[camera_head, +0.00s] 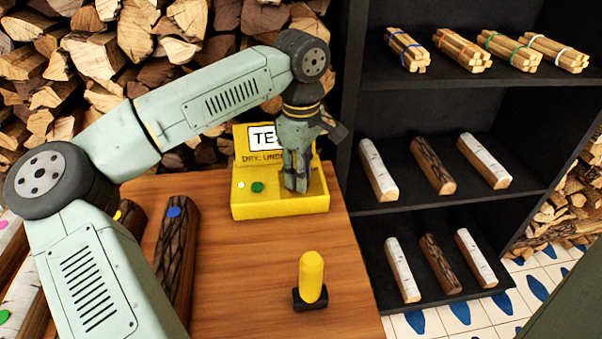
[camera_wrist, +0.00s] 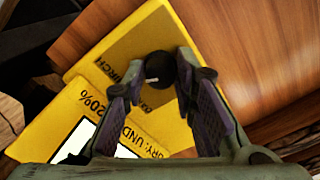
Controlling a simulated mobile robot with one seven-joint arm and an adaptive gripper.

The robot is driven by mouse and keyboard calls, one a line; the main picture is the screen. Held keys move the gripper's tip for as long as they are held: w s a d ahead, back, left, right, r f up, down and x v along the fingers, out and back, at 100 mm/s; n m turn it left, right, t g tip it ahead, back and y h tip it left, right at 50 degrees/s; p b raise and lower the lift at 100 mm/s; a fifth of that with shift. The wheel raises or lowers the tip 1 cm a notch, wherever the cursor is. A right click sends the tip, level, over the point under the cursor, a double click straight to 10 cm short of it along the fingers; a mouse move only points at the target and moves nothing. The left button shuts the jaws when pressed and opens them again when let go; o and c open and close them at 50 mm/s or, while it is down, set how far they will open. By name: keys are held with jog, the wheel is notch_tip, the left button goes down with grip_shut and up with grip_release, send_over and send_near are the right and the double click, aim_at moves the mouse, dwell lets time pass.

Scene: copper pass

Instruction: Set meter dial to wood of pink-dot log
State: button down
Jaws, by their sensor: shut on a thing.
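The yellow meter (camera_head: 280,206) sits on the table with a screen reading "TE…" and text starting "DRY: UND…". In the wrist view its face (camera_wrist: 95,62) shows the labels "BIRCH" and "OAK", the latter partly covered. The round black dial (camera_wrist: 160,67) has a white mark at its edge. My gripper (camera_head: 297,186) points down over the meter and is shut on the dial; its fingers (camera_wrist: 161,80) flank it in the wrist view. The pink-dot log (camera_head: 12,248) is at the far left edge, mostly cut off and partly behind my arm.
A blue-dot dark-barked log (camera_head: 178,235), a yellow-dot log (camera_head: 130,216) and a green-dot white-barked log (camera_head: 25,298) lie at the left. A yellow-handled tool (camera_head: 311,278) stands on the table (camera_head: 250,265). A black shelf (camera_head: 385,105) with logs and bundles is right.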

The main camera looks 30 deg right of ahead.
jog(key=shift+m, duration=1.1)
jog(key=c, duration=1.3)
grip_release()
notch_tip(320, 180, up, 12)
